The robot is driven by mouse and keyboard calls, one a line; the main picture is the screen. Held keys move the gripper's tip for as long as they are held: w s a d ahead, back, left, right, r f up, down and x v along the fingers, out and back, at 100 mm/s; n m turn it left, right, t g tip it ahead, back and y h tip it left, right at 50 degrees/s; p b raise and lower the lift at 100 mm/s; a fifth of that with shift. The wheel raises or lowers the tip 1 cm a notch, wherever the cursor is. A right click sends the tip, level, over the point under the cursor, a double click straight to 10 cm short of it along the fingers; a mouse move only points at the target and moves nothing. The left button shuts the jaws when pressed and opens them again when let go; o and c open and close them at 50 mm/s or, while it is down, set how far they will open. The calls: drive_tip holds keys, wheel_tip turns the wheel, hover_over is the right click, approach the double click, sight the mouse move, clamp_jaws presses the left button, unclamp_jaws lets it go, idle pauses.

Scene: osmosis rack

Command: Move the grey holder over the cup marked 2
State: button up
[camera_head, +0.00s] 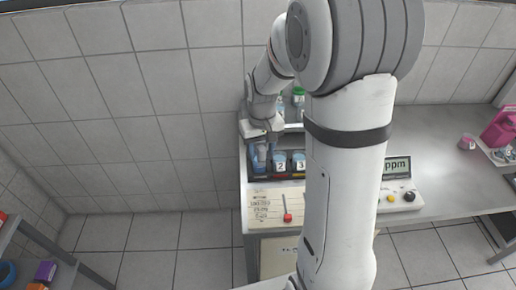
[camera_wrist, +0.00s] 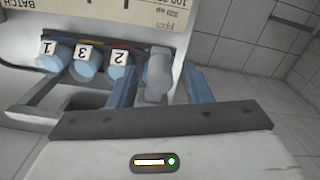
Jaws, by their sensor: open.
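The grey holder (camera_wrist: 157,77) is in the wrist view, between the two blue fingers of my gripper (camera_wrist: 161,72). The fingers are apart, one on each side of it; I cannot tell whether they touch it. The blue cup marked 2 (camera_wrist: 120,66) is beside the holder, just left of the left finger. The cup marked 3 (camera_wrist: 84,66) and the cup marked 1 (camera_wrist: 53,56) stand farther left. In the head view my gripper (camera_head: 262,156) is lowered at the left end of the rack, with cup 2 (camera_head: 281,160) and cup 3 (camera_head: 299,159) to its right. The holder is not clear there.
A ppm meter (camera_head: 396,166) stands right of my arm. Bottles (camera_head: 298,95) stand behind the cups. The grey bench (camera_head: 440,185) is mostly bare at right, with a pink container (camera_head: 500,128) beyond.

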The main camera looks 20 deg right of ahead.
clamp_jaws()
idle(0.3)
idle(0.3)
